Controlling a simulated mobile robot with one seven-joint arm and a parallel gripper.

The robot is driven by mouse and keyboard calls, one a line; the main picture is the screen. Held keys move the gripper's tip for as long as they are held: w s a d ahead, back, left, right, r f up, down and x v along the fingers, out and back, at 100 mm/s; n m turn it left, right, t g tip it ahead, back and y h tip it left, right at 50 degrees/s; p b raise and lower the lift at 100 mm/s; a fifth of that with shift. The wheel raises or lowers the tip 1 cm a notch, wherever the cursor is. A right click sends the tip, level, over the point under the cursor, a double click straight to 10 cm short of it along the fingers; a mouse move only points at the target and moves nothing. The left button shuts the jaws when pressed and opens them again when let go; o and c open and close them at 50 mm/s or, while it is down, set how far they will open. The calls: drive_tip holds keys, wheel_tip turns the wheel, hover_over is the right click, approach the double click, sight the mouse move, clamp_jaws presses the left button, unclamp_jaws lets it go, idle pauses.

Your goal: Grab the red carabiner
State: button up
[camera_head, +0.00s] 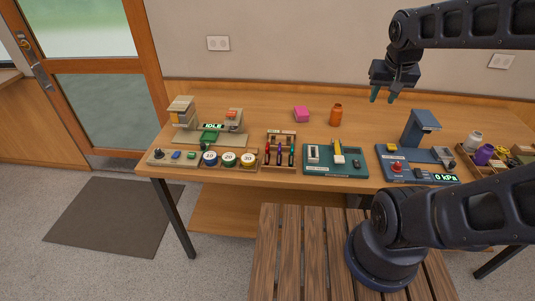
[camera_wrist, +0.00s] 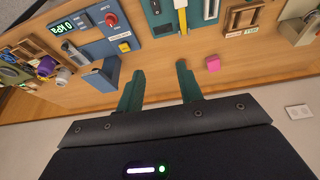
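A small wooden rack (camera_head: 281,137) stands near the front of the bench, left of centre in the head view. Several slim coloured items hang or stand in it; the red one at its left (camera_head: 268,149) looks like the red carabiner, but it is too small to make out its shape. The rack also shows at the top of the wrist view (camera_wrist: 241,20). My gripper (camera_head: 383,95) is open and empty, raised above the back right of the bench, well away from the rack. Its two green fingers are spread apart in the wrist view (camera_wrist: 158,70).
A pink block (camera_head: 301,114) and orange bottle (camera_head: 336,115) stand behind.

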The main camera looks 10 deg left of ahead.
drive_tip(key=w+a+f, duration=0.4)
drive_tip(key=w+a, duration=0.2)
drive_tip(key=a, duration=0.2)
hover_over(268, 145)
drive_tip(key=s, duration=0.2)
drive_tip(key=shift+y, duration=0.3)
drive_tip(key=f, duration=1.4)
drive_tip(key=shift+w+d+f, duration=0.15)
drive_tip(key=shift+w, duration=0.1)
drive_tip(key=shift+x, duration=2.35)
drive_tip(key=shift+w+a+x, duration=0.1)
drive_tip(key=shift+a+x, duration=0.05)
drive_tip(key=shift+x, duration=1.15)
drive_tip(key=shift+w+a+x, duration=0.15)
drive_tip(key=shift+x, duration=1.1)
drive_tip(key=shift+c, duration=0.5)
clamp_jaws()
